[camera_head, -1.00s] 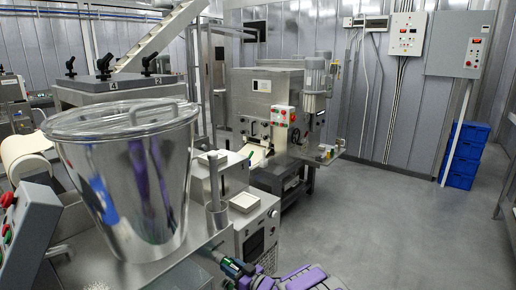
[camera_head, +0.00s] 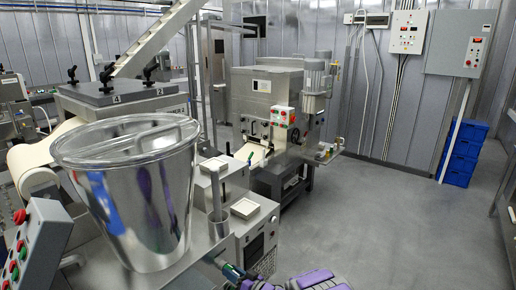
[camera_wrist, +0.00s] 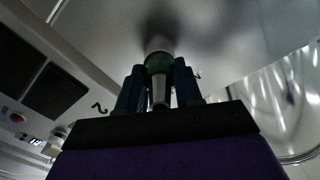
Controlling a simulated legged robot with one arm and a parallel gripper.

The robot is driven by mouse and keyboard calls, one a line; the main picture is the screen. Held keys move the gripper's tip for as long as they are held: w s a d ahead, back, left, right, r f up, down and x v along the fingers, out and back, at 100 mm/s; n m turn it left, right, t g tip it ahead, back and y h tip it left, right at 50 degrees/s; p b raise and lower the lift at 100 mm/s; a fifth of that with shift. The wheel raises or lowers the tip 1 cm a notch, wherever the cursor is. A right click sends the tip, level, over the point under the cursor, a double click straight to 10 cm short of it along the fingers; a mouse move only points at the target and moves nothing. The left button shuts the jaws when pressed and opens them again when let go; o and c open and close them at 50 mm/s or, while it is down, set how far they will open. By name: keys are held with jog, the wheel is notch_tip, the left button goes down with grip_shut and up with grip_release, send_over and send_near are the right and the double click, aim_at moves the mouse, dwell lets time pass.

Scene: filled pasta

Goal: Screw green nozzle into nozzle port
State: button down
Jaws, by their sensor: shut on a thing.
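In the wrist view my gripper (camera_wrist: 158,76) has its two dark blue fingers closed around the green nozzle (camera_wrist: 158,63). The nozzle stands upright between the fingers, with a green collar and a greyish narrow part below it. Its upper end meets a pale round fitting, perhaps the nozzle port (camera_wrist: 158,44), on the underside of a grey metal surface. I cannot tell whether the threads are engaged.
A large lidded steel bucket (camera_head: 135,195) stands on the machine at left. A control box with buttons (camera_head: 38,245) is at the lower left. A grey machine with a small screen (camera_head: 258,235) stands just beyond my gripper.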

jog(key=m+p, duration=0.2)
jog(key=p, duration=0.1)
jog(key=shift+r+m, duration=0.3)
jog(key=c, duration=1)
grip_release()
jog(key=shift+f, duration=0.3)
jog(key=o, duration=0.6)
jog(key=shift+c, duration=0.2)
jog(key=v, duration=0.7)
jog(key=shift+b, duration=0.45)
